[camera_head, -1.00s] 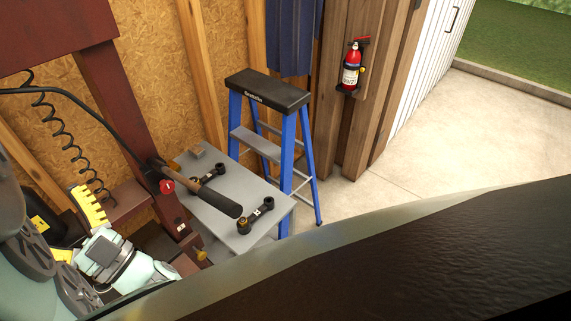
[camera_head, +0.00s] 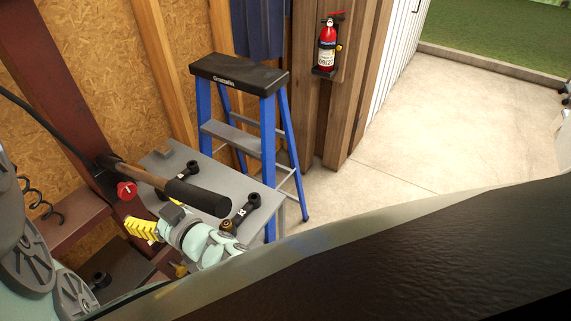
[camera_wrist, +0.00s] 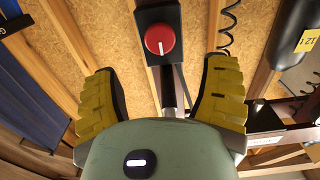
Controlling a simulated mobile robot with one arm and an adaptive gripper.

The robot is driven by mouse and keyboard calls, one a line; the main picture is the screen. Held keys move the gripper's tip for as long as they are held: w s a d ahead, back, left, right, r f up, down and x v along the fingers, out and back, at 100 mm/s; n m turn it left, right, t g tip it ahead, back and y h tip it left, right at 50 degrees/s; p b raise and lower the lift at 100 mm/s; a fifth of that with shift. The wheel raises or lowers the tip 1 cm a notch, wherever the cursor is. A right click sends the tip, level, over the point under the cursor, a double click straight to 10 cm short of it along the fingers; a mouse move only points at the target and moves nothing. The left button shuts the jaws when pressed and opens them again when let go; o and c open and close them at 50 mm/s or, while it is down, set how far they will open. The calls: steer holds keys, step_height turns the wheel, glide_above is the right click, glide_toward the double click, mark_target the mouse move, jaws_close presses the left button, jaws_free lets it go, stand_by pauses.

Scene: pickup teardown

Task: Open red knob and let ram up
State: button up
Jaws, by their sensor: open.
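In the wrist view the round red knob (camera_wrist: 160,39), with a white mark, is on a black block (camera_wrist: 148,16). My gripper's yellow fingers (camera_wrist: 160,100) are spread wide with nothing between them, and the knob lies beyond their tips. In the head view my gripper (camera_head: 141,228) is just below and right of the knob, apart from it. The ram is not clearly identifiable.
A dark-gripped handle (camera_head: 197,196) juts out above a grey table (camera_head: 155,160) holding black metal parts (camera_head: 246,209). A blue stepladder (camera_head: 268,128) stands behind. A fire extinguisher (camera_head: 327,46) hangs on the wooden post. The concrete floor at right is open.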

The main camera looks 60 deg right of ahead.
mark_target(129, 191)
steer(key=w+b, duration=0.1)
steer(key=w, duration=0.3)
steer(key=w+b, duration=0.1)
steer(key=w, duration=0.3)
steer(key=shift+w+a, duration=0.2)
steer(key=shift+w, duration=0.1)
steer(key=c, duration=1.2)
